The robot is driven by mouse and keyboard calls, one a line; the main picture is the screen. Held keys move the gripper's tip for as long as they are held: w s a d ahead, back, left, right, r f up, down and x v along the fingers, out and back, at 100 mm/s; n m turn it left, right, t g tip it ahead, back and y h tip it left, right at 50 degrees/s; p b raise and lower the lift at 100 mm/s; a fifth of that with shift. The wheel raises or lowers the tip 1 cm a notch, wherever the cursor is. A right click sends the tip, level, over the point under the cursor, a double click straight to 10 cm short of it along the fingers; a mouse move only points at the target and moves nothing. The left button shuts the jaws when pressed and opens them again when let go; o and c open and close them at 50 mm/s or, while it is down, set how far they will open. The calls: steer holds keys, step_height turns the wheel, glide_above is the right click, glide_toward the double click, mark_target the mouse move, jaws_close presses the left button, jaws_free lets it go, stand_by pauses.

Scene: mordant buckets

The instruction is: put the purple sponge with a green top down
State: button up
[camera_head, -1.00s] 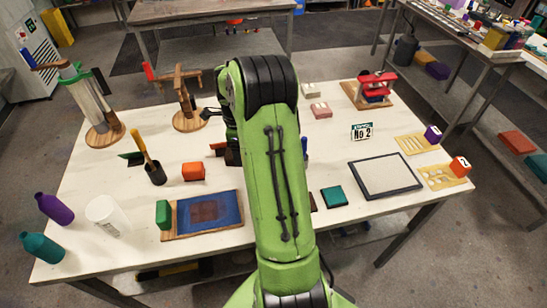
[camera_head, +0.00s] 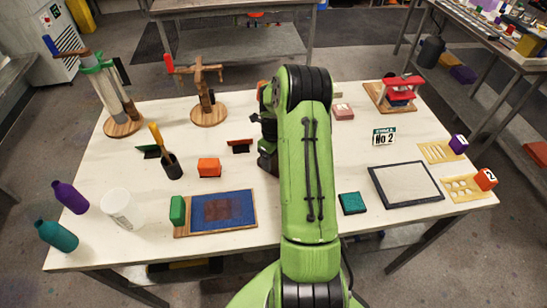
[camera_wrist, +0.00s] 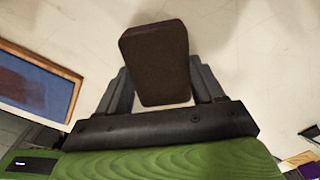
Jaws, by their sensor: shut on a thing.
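My gripper (camera_wrist: 162,88) is shut on a dark brown-purple block (camera_wrist: 155,60), which looks like the sponge. The wrist view shows one broad dark face of it between the two fingers; no green top shows there. The pale table surface lies beyond the block, and I cannot tell whether they touch. In the head view my green arm hides the held sponge and most of my gripper.
The white table (camera_head: 270,232) holds a blue printing screen (camera_head: 236,207) with a green block (camera_head: 177,210) beside it, an orange block (camera_head: 209,168), a teal sponge (camera_head: 352,203) and a black-framed panel (camera_head: 405,184). Bare table lies between the teal sponge and the panel's far side.

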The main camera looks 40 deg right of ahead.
steer(key=shift+f, duration=0.2)
steer(key=o, duration=0.9)
steer(key=shift+o, duration=0.2)
steer(key=shift+r, duration=0.1)
